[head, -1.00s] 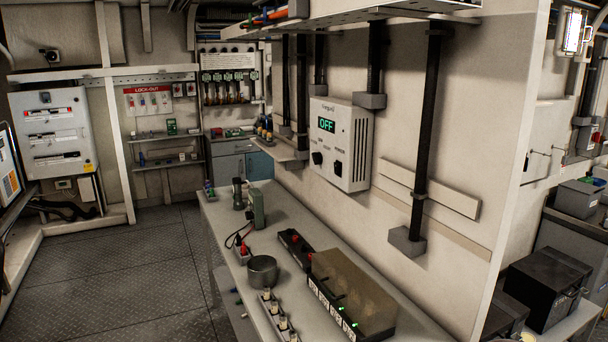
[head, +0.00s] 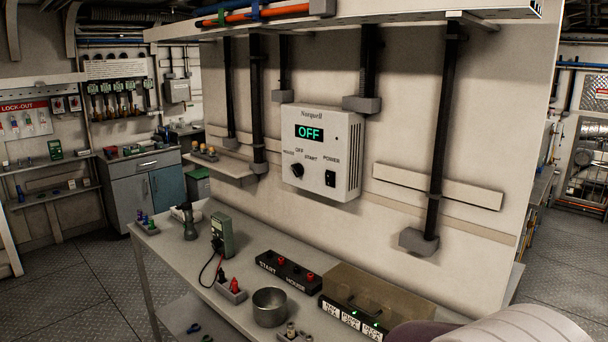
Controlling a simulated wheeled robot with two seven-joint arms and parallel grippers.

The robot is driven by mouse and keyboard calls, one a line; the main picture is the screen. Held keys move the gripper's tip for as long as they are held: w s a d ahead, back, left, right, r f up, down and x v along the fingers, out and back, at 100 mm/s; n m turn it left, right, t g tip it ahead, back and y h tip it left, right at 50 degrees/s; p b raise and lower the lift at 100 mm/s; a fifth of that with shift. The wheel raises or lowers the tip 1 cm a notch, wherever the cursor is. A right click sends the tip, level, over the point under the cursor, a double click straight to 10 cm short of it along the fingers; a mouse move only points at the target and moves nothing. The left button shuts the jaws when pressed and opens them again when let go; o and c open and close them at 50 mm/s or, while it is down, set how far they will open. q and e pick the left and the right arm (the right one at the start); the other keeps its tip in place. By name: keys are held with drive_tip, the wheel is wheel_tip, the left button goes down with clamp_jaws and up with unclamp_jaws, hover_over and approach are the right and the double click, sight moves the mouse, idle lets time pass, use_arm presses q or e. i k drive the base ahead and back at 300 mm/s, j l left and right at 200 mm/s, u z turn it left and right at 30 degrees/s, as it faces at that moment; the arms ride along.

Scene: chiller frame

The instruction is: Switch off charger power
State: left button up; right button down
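The charger (head: 323,152) is a white box on the wall above the bench. Its display (head: 309,133) reads OFF in green. Below the display are a black mode knob (head: 297,171) at the left and a black power switch (head: 330,178) at the right, under the word POWER. The switch's exact position is too small to tell. Neither gripper shows in the head view. A pale rounded shape at the bottom right seems to be part of my arm.
The bench (head: 217,295) under the charger holds a green meter (head: 222,235), a metal bowl (head: 270,307), a black START/HOUSE strip (head: 288,271) and a translucent-covered box (head: 369,295). Dark pipes run down the wall beside the charger. Floor (head: 85,300) is clear at left.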

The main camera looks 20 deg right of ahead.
sight(329, 180)
drive_tip(key=i+j, duration=0.1)
drive_tip(key=i, duration=0.4)
drive_tip(key=i+j+z, duration=0.1)
drive_tip(key=i, duration=0.4)
